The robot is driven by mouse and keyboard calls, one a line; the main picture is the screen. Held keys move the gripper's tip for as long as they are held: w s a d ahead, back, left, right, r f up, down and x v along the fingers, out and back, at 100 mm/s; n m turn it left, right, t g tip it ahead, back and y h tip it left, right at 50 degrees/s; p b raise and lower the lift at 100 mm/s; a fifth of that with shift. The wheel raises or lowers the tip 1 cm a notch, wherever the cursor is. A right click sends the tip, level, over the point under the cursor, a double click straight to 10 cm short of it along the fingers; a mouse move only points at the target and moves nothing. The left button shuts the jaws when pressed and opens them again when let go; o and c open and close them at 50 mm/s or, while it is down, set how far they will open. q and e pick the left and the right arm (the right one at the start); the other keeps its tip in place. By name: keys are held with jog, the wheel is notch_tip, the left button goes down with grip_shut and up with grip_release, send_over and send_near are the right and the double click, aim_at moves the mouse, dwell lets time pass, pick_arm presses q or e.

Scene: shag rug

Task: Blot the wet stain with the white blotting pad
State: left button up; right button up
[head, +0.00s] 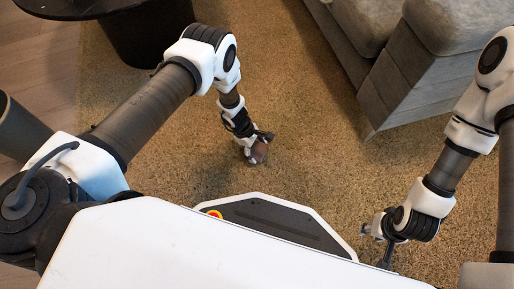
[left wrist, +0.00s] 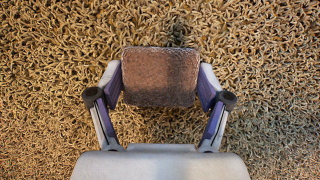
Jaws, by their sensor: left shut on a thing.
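My left gripper (head: 258,147) reaches down to the rug and is shut on a brownish-grey pad (head: 260,154). In the left wrist view the pad (left wrist: 160,77) is a rounded block between both fingers, textured and not clearly white. Rug pile surrounds it; whether it touches the rug I cannot tell. A darker patch (left wrist: 178,33) on the rug shows just beyond the pad's far edge; I cannot tell whether it is the wet stain or shadow. My right gripper (head: 376,247) hangs at the lower right, fingers apart, with nothing seen between them.
A tan shag rug (head: 310,130) covers the floor, with clear room around the pad. A grey sofa (head: 400,75) stands at the upper right. A dark round table (head: 75,8) and a dark cylindrical base (head: 150,35) are at the upper left, with wooden floor (head: 35,60) beyond.

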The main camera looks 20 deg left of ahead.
dwell(0.3)
pick_arm(q)
notch_tip(320, 180, up, 7)
jog(key=p, duration=0.7)
dwell(0.8)
